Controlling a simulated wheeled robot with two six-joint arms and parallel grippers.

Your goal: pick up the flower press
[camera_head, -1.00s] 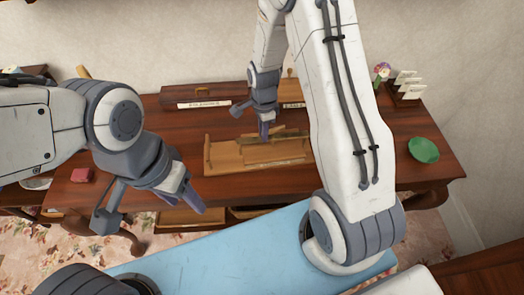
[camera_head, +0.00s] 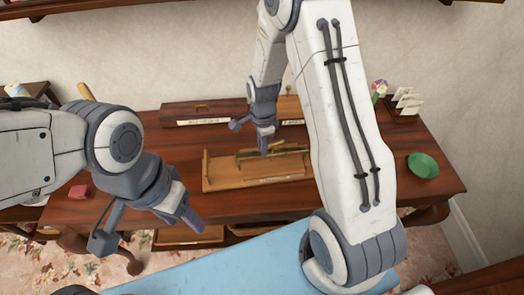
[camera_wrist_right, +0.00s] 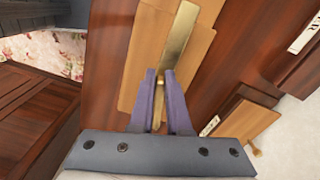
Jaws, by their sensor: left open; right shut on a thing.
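The flower press seems to be the pale wooden piece with a long brass bar (camera_head: 284,150), on or just over a wooden tray (camera_head: 222,180) on the dark table. In the right wrist view, the brass bar (camera_wrist_right: 178,40) runs across a pale wooden board (camera_wrist_right: 146,45). My right gripper (camera_head: 264,150) points down at the press and is shut on its brass part, which shows between the fingers (camera_wrist_right: 160,80). I cannot tell whether the press is clear of the tray. My left gripper (camera_head: 190,222) is open and empty, in front of the table at left.
Long labelled wooden boxes (camera_head: 195,113) stand along the table's back. A green dish (camera_head: 423,165) is at right, with a card rack (camera_head: 404,103) and a small flower vase (camera_head: 379,90) behind. A red block (camera_head: 79,192) lies at left. A light blue surface (camera_head: 225,268) is in front.

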